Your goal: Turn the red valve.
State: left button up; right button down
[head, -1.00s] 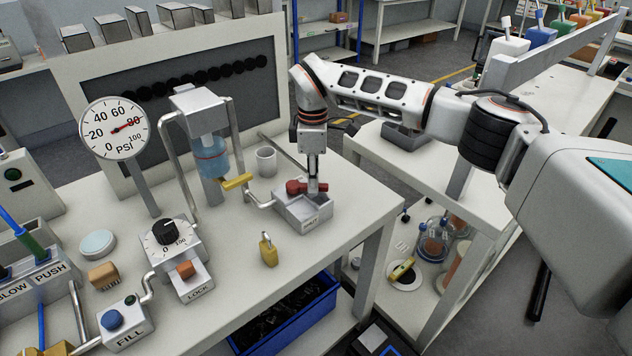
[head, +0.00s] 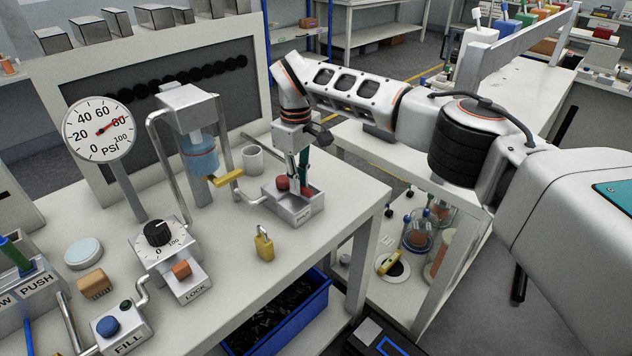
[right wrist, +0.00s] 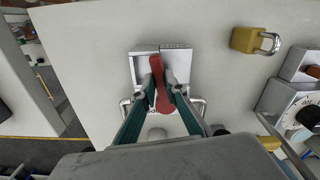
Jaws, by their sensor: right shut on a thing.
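The red valve handle (head: 283,183) sits on a grey metal box (head: 290,212) near the right edge of the workbench. In the right wrist view the red handle (right wrist: 158,82) is a long lever lying between my fingertips. My right gripper (head: 295,185) reaches down onto the box and is shut on the handle; its teal fingers (right wrist: 162,90) touch the lever from both sides. In the head view the gripper hides part of the handle. My left gripper is not in view.
A yellow padlock (head: 264,243) stands in front of the valve box. A white mug (head: 253,158) and a blue-filled cylinder with a yellow lever (head: 228,178) are to its left. A pressure gauge (head: 99,129) stands further left. A blue bin (head: 282,318) is below the bench.

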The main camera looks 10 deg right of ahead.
jog(key=shift+s+a+r+m, duration=0.1)
jog(key=shift+s+a+m, duration=0.25)
jog(key=shift+m, duration=0.65)
jog(key=c, duration=2)
grip_release()
jog(key=shift+c, duration=0.2)
jog(key=shift+r, duration=0.15)
notch_tip(320, 180, up, 12)
jog(key=shift+f, duration=0.2)
